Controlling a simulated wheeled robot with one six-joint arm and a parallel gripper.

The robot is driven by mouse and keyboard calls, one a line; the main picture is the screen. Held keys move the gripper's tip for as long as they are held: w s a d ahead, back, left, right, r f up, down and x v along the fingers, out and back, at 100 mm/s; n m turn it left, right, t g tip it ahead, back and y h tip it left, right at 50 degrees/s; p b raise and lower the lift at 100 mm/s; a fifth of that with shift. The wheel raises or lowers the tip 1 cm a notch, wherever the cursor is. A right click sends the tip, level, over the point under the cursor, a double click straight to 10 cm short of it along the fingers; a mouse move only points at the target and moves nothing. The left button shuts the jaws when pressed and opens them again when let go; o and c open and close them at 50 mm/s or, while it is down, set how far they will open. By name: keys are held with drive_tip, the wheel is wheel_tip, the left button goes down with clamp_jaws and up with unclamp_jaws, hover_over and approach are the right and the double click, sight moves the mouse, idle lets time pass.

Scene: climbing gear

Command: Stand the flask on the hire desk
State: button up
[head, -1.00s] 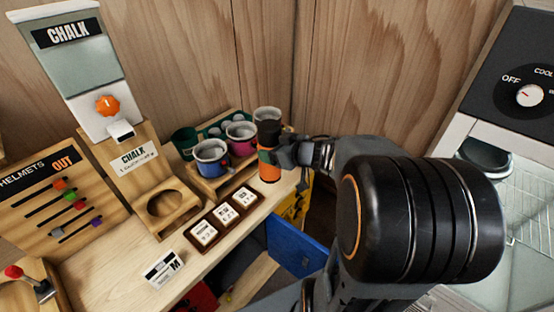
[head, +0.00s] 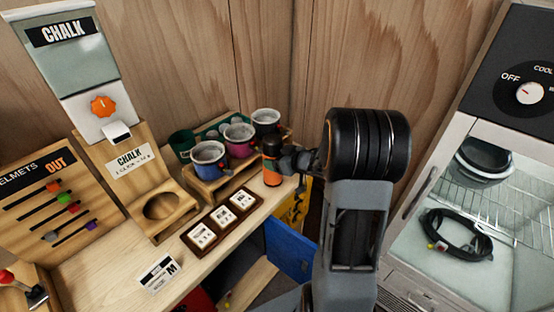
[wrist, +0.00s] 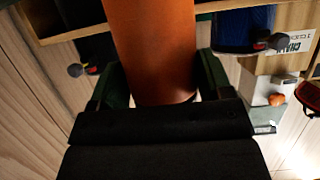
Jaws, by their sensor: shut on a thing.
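The orange flask (head: 271,174) with a black cap is upright at the right end of the wooden hire desk (head: 105,262), just right of the mug rack. My gripper (head: 275,163) comes in from the right and is shut on the flask's side. In the wrist view the flask's orange body (wrist: 152,50) fills the space between the two fingers of my gripper (wrist: 155,85). The flask's base shows at the desk's surface, but I cannot tell whether it touches.
A wooden rack holds a blue mug (head: 210,158), a pink mug (head: 239,138) and a dark mug (head: 265,122), close left of the flask. A tray of cards (head: 222,219) lies in front. A blue panel (head: 290,250) hangs below the edge. A glass-fronted cabinet (head: 470,210) stands right.

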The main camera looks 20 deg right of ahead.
drive_tip(key=shift+f, duration=0.15)
drive_tip(key=o, duration=1.1)
drive_tip(key=shift+f, duration=0.1)
